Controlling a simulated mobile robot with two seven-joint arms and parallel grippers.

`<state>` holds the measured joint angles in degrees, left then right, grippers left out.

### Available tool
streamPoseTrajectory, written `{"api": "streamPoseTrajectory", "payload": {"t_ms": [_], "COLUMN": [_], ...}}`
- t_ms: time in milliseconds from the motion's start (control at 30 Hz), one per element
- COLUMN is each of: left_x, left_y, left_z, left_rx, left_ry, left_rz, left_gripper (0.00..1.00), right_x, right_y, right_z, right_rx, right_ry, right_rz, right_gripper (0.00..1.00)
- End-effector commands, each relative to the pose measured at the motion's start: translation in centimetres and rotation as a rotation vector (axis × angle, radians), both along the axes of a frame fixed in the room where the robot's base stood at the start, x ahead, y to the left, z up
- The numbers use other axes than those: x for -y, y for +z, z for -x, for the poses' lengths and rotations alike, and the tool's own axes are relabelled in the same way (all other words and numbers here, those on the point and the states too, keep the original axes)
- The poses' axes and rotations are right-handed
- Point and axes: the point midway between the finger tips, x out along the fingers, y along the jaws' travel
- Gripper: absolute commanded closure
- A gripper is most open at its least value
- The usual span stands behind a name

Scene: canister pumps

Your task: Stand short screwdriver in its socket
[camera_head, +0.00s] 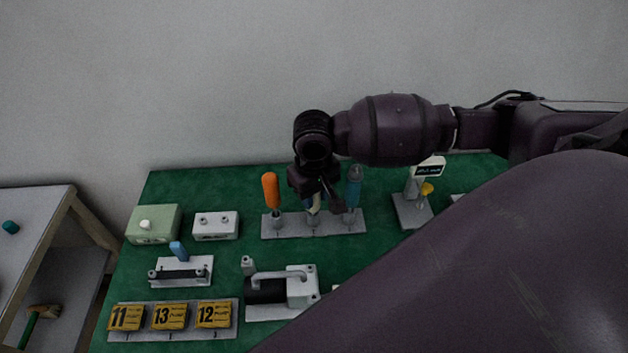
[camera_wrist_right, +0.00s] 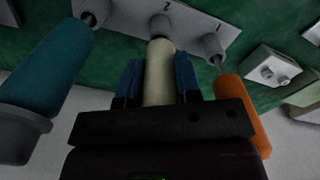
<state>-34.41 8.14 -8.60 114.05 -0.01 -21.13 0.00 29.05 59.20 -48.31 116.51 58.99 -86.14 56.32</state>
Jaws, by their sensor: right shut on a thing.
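My right gripper (camera_head: 316,198) is above the middle of the grey tool rack (camera_head: 294,229), pointing down. It is shut on a screwdriver with a cream handle (camera_wrist_right: 158,82), seen between blue finger pads in the right wrist view. The handle's far end lines up with the rack's middle socket (camera_wrist_right: 160,27), marked 2. I cannot tell how far the tip sits in it. An orange screwdriver (camera_head: 270,191) stands upright in the left socket. A teal screwdriver (camera_head: 354,186) stands in the right socket. My left gripper is out of view.
The green mat also holds a pale green box (camera_head: 153,225), a grey box (camera_head: 215,226), a pump (camera_head: 300,289), and a tray with several yellow numbered blocks (camera_head: 170,316). A white stand (camera_head: 411,209) is right of the rack. My right arm hides the right front.

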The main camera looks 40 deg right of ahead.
Motion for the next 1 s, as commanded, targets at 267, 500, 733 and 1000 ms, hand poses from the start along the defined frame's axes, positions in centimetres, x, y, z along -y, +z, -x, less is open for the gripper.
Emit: {"api": "streamPoseTrajectory", "payload": {"t_ms": [267,500,733,1000], "left_x": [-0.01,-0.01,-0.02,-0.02], "left_y": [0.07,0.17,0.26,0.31], "left_z": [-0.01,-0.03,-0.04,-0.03], "left_rx": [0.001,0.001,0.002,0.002], "left_ry": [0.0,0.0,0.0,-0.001], "left_rz": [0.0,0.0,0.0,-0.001], "left_gripper": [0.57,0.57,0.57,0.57], "right_x": [-0.01,-0.01,-0.01,0.0], "right_y": [-0.05,-0.23,-0.43,-0.57], "right_z": [0.0,-0.01,-0.01,-0.01], "right_rx": [0.0,0.0,0.0,0.0], "right_ry": [0.0,0.0,0.0,0.0], "right_rz": [0.0,-0.001,-0.001,0.0], "right_gripper": [0.96,0.96,0.96,0.96]}}
